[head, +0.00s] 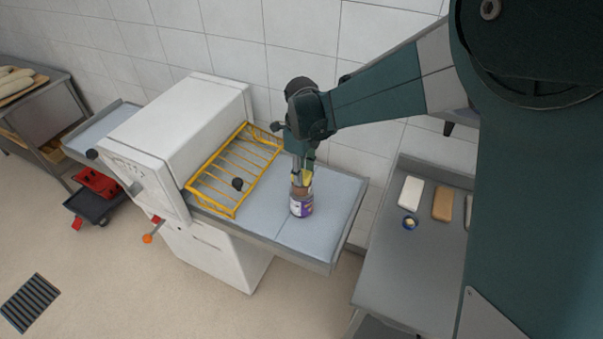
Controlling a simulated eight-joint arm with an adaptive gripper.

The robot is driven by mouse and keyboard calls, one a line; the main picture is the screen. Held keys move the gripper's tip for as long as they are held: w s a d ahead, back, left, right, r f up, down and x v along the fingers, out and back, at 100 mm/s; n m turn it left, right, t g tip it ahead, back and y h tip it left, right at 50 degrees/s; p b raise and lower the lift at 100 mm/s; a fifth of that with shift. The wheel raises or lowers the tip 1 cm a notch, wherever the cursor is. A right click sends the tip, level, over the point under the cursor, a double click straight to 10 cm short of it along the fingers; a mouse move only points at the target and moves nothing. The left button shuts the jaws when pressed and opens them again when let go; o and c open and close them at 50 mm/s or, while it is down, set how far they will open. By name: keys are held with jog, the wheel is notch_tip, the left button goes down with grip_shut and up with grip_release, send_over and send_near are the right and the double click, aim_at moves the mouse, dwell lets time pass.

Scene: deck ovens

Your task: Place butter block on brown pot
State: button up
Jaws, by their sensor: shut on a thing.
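My gripper (302,171) points down over the sheeter's right-hand belt, with its fingers around a small yellow piece, which looks like the butter block (304,179). Directly below it is a brown pot (302,191), small and partly covered by the fingers. A jar with a purple and white label (301,206) shows at the same spot, under the brown part. Whether the brown part is a separate pot or the jar's top is too small to tell. Whether the yellow piece touches the brown surface cannot be told from this view.
A yellow wire guard (232,172) stands just left of the gripper, beside the white machine body (175,132). The belt (335,205) is clear around the jar. At right, a grey table (385,270) holds a white block (411,191), a tan block (442,204) and a small blue-rimmed bowl (409,223).

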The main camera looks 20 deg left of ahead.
jog(key=shift+f, duration=0.2)
jog(key=o, duration=0.9)
jog(key=shift+r, duration=0.15)
notch_tip(320, 180, up, 12)
jog(key=shift+r, duration=0.1)
dwell(0.7)
jog(key=shift+d, duration=0.15)
